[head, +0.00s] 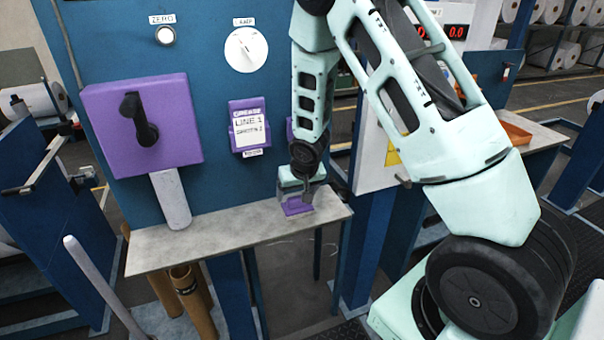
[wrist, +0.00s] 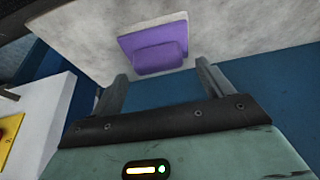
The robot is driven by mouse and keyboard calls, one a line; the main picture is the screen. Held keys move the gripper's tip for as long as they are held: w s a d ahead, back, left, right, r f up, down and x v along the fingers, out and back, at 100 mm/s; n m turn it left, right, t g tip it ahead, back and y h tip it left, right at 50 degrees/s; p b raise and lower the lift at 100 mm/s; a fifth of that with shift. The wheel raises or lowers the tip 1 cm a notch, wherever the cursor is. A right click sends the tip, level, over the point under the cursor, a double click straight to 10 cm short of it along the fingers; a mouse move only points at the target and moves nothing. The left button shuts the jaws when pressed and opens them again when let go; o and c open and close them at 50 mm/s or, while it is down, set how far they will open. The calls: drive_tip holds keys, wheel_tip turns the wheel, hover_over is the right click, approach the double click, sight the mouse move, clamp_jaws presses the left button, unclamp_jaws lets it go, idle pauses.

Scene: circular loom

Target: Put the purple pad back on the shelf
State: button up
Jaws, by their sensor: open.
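The purple pad (head: 297,206) lies on the grey shelf (head: 205,242), close to its right end. In the wrist view, the purple pad (wrist: 153,37) shows a flat plate with a raised block, set on the grey shelf surface (wrist: 85,45). My gripper (head: 306,191) is right at the pad in the head view and partly hides it. In the wrist view, my gripper (wrist: 161,70) has its two fingers apart with nothing between the tips. The pad is just beyond the tips; I cannot tell whether they touch it.
Above the shelf, a blue panel carries a large purple box with a black handle (head: 140,122), a purple label holder (head: 248,127) and a white dial (head: 245,50). A grey lever (head: 171,198) reaches down to the shelf. The shelf's middle is clear.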

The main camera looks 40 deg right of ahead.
drive_tip(key=v, duration=1.6)
drive_tip(key=shift+r, duration=0.3)
drive_tip(key=shift+s, duration=0.1)
